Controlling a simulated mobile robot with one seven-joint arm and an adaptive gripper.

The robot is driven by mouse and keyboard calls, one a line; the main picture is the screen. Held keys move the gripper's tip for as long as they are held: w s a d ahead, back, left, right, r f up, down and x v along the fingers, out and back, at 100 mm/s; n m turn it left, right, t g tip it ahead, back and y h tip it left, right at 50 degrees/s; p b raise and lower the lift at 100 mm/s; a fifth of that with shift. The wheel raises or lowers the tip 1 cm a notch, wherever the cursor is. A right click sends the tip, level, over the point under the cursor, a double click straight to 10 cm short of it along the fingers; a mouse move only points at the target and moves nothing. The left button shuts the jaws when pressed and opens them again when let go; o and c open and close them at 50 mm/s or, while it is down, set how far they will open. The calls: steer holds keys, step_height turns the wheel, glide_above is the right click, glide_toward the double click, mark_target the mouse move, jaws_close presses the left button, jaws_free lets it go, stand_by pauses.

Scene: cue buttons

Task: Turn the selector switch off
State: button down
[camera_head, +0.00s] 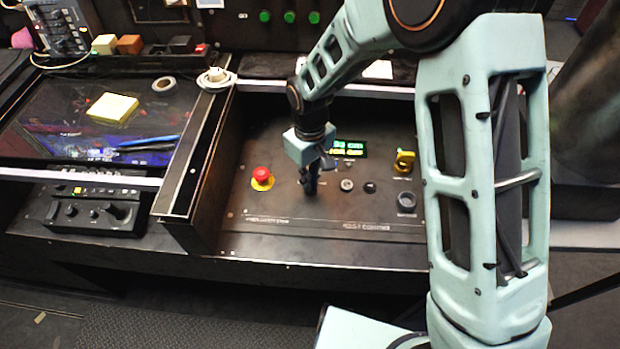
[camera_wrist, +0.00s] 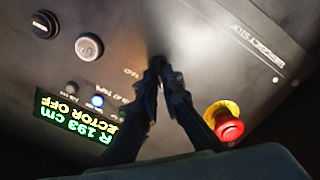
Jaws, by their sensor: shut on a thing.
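The black control panel (camera_head: 280,215) slopes below my arm. My gripper (camera_head: 310,188) points down at its middle, with its fingers close together. In the wrist view the fingertips (camera_wrist: 160,68) meet low at the panel face, shut on what appears to be the selector switch, which they hide. Its handle direction cannot be seen. A small display (camera_head: 350,147) is lit behind the gripper. In the wrist view the display (camera_wrist: 75,117) is upside down and reads "R 193 cm" and "SELECTOR OFF".
A red emergency stop button (camera_head: 261,174) on a yellow base is left of my gripper. A raised wall (camera_head: 200,150) bounds the panel's left.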

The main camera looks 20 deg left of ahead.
stand_by(0.4)
steer(key=c, duration=2.1)
jaws_free()
step_height(320, 180, up, 12)
